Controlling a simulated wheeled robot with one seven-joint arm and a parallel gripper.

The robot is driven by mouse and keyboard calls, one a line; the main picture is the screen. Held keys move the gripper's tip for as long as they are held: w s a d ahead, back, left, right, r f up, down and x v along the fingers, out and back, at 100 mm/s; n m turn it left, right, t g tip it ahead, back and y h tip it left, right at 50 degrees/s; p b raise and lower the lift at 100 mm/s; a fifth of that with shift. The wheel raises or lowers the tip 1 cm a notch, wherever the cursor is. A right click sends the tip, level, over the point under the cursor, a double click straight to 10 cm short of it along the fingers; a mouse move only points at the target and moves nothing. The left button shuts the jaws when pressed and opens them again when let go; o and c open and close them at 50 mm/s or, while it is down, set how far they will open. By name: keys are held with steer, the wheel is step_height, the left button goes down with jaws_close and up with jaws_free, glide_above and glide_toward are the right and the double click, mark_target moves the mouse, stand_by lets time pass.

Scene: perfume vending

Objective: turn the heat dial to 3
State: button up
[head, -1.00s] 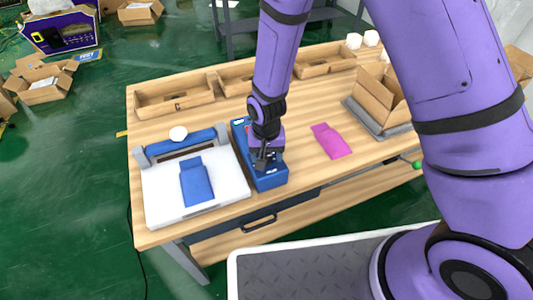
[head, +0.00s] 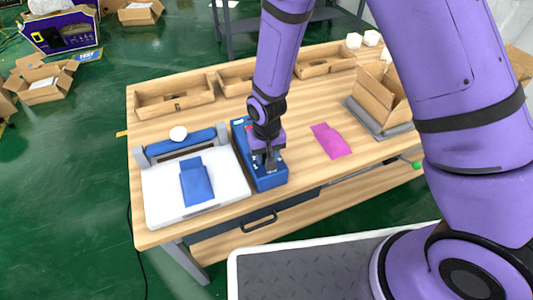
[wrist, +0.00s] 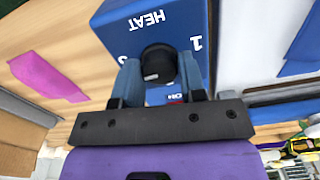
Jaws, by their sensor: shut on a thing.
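The blue control box (head: 272,182) sits on the wooden table, right of the white press. In the wrist view its top face (wrist: 112,14) carries the word HEAT, a 1 at the right and a partly hidden digit at the left. My gripper (head: 268,160) points down onto the box. In the wrist view my gripper (wrist: 160,75) is shut on the round black heat dial (wrist: 157,58), one finger on each side. The dial's pointer cannot be made out, so its setting cannot be told.
The white press (head: 225,185) with a blue pouch (head: 196,183) lies left of the box. A magenta pouch (head: 331,140) lies on clear table to the right. Wooden trays (head: 174,100) line the back, and an open carton (head: 380,92) stands at the right.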

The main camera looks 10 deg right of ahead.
steer(key=n, duration=0.4)
steer(key=shift+n, duration=0.3)
steer(key=n, duration=0.3)
steer(key=shift+n, duration=0.3)
steer(key=n, duration=0.8)
steer(key=shift+n, duration=0.3)
steer(key=o, duration=0.9)
step_height(320, 180, up, 11)
steer(key=shift+f, duration=0.1)
